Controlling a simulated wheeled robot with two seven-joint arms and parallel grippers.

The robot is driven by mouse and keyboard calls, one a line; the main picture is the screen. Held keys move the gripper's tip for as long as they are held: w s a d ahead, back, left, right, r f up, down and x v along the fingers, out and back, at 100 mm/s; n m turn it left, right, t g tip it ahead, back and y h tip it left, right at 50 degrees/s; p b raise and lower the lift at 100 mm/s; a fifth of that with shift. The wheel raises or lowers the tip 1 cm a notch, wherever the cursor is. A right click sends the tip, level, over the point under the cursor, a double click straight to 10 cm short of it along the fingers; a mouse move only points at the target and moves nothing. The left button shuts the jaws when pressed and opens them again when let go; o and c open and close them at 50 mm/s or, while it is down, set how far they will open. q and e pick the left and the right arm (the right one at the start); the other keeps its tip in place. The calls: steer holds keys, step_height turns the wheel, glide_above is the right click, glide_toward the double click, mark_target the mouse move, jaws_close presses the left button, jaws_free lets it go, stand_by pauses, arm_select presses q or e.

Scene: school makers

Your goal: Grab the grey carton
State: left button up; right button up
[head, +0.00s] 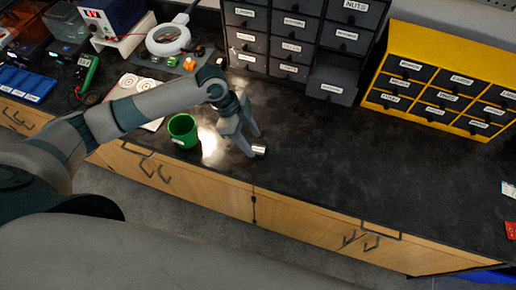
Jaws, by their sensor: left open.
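My left gripper (252,144) reaches in from the left over the dark worktop, its fingers pointing down and to the right. It is open, with its two fingers spread. A small grey item (260,151) with a light face lies right by the lower fingertip, near the front edge of the worktop. It is the only small grey thing near the gripper, but it is too small to tell whether it is a carton. I cannot tell whether the finger touches it. My right gripper is not in view.
A green cup (183,131) stands left of the gripper. A dark drawer cabinet (290,48), one lower drawer (332,85) pulled out, and a yellow drawer cabinet (440,47) stand behind. A magnifier lamp (168,39) stands at back left.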

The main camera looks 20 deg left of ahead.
mark_target(257, 149)
arm_select(q)
steer(key=shift+p+x, duration=0.5)
steer(key=shift+x, duration=1.25)
steer(key=shift+s, duration=0.1)
steer(key=c, duration=1.1)
